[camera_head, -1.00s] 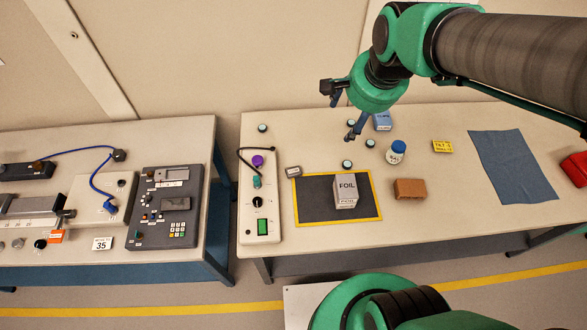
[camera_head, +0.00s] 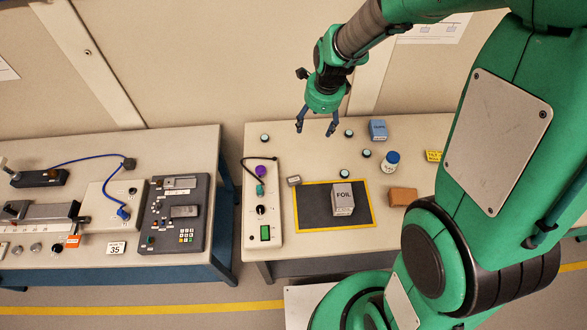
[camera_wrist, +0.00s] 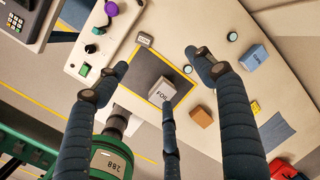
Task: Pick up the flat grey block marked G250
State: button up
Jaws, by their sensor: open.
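A small flat grey block (camera_head: 294,181) lies on the pale bench just outside the upper left corner of the yellow-edged dark mat (camera_head: 313,222). Its marking is too small to read in the head view. The block also shows in the wrist view (camera_wrist: 145,40), near the top. My gripper (camera_head: 315,128) is open and empty, its fingers spread and pointing down. It hangs above the back of the bench, well clear of the block. In the wrist view the spread fingers frame the mat and a FOIL box.
The grey FOIL box (camera_head: 342,199) stands on the mat. A control box (camera_head: 262,225) with knobs is left of the block. Another bench is at left.

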jog(key=w+a+f+m+g+p, duration=0.1)
jog(key=w+a+f+m+p, duration=0.15)
jog(key=f, duration=0.25)
jog(key=w+a+f+m+p, duration=0.1)
jog(key=f+m+p, duration=0.2)
jog(key=f+m, duration=0.15)
jog(key=m+g+p, duration=0.1)
jog(key=m+p, duration=0.3)
jog(key=m, duration=0.2)
send_over(294, 178)
notch_tip(294, 178, down, 13)
jog(key=shift+d+f, duration=0.1)
notch_tip(294, 178, down, 5)
jog(key=shift+s+f, duration=0.1)
jog(key=shift+s, duration=0.05)
jog(key=shift+f, duration=1.65)
jog(key=shift+f, duration=0.15)
